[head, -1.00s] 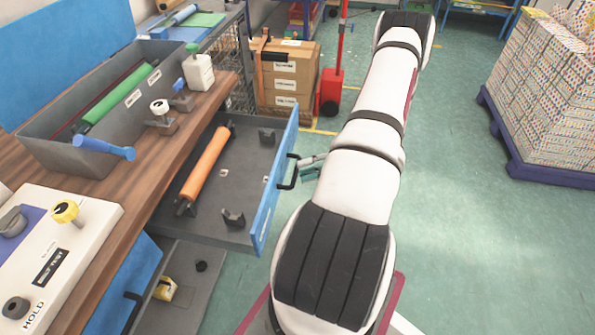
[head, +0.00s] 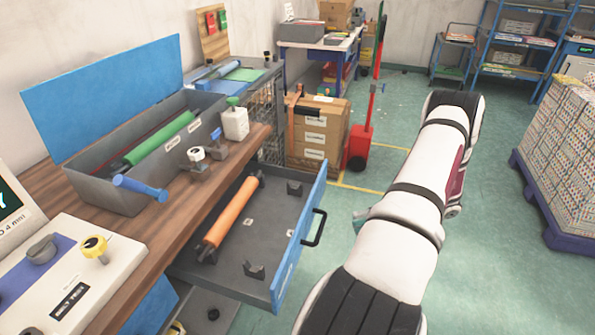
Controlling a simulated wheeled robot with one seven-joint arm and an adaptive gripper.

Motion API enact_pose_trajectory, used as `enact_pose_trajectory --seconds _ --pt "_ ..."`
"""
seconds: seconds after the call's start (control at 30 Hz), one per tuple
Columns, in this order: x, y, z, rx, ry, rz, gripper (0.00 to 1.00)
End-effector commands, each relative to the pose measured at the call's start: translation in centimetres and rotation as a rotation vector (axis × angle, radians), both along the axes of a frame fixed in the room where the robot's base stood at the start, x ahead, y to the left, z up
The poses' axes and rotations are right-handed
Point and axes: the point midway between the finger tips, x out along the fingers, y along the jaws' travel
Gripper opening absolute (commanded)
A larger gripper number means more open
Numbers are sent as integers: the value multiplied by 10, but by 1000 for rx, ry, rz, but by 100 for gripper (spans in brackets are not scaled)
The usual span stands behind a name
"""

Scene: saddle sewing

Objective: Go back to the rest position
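My white and black arm (head: 405,225) reaches forward over the floor, to the right of the open drawer. Only a small grey-green bit of my gripper (head: 360,219) shows at the arm's left edge; the rest is hidden behind the arm. It is apart from the black drawer handle (head: 314,228), and whether its fingers are open or shut does not show. The blue-fronted drawer (head: 290,258) stands open, with an orange roller (head: 232,212) lying inside on the left and small dark holders beside it.
The wooden bench (head: 150,255) runs along the left with a grey bin (head: 112,198) holding a green roller. Cardboard boxes (head: 318,135) and a red pallet jack (head: 361,140) stand behind the drawer. A loaded blue pallet (head: 545,205) is at right. Green floor (head: 490,260) between is clear.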

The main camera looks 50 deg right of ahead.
Motion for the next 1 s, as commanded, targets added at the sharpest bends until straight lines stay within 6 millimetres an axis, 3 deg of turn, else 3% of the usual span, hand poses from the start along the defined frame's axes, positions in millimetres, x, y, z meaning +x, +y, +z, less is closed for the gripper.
enact_pose_trajectory --seconds 0.27,0.37,0.47,0.7,1.0 --pt "6 1 7 -26 -7 24 32" --pt "21 6 27 -104 -29 94 32" --pt "45 17 59 -230 -73 219 32" --pt "98 71 142 -570 -254 593 32" --pt "130 161 227 -942 -576 1094 32"
